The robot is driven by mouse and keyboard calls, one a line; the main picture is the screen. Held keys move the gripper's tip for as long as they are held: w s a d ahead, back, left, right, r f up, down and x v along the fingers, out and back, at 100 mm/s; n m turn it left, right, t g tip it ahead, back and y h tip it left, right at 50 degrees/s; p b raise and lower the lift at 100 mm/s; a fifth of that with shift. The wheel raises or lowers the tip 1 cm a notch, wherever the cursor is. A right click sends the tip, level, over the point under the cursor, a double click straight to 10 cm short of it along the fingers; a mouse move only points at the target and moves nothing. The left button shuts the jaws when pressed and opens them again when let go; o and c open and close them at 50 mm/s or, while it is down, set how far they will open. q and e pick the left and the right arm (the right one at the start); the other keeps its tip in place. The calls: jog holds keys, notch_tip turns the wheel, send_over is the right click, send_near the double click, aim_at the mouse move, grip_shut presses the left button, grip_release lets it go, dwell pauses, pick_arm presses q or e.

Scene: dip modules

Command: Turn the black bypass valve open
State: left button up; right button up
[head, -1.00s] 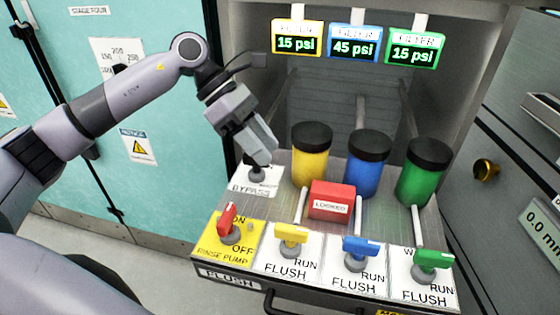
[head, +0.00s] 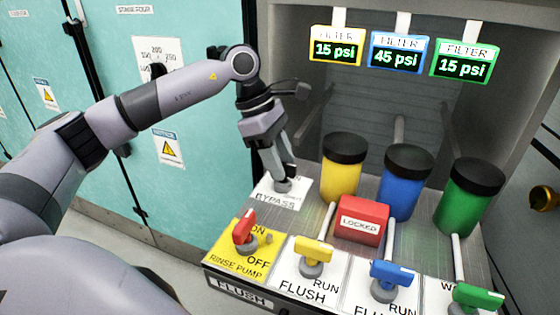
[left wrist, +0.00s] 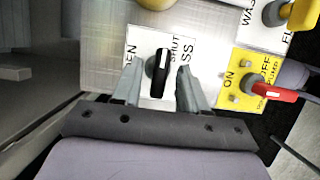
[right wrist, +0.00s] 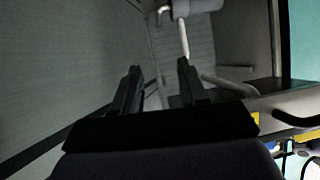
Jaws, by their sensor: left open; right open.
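The black bypass valve handle (left wrist: 161,74) sits on a white plate (left wrist: 143,40) marked OPEN and SHUT in the left wrist view. Its white-striped end points to the top of the picture, beside the word SHUT. My left gripper (left wrist: 159,66) is open, with one finger on each side of the handle and visible gaps between. In the head view my left gripper (head: 284,176) points down at the BYPASS plate (head: 290,196), and its fingers hide most of the handle. My right gripper (right wrist: 158,72) is open and empty; it is outside the head view.
The red rinse pump handle (head: 245,231) is close in front of the bypass plate. A yellow canister (head: 342,172) and a red LOCKED block (head: 362,220) stand to its right. Yellow (head: 313,251), blue (head: 392,274) and green (head: 478,296) flush handles line the front.

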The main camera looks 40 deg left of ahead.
pick_arm(q)
grip_shut()
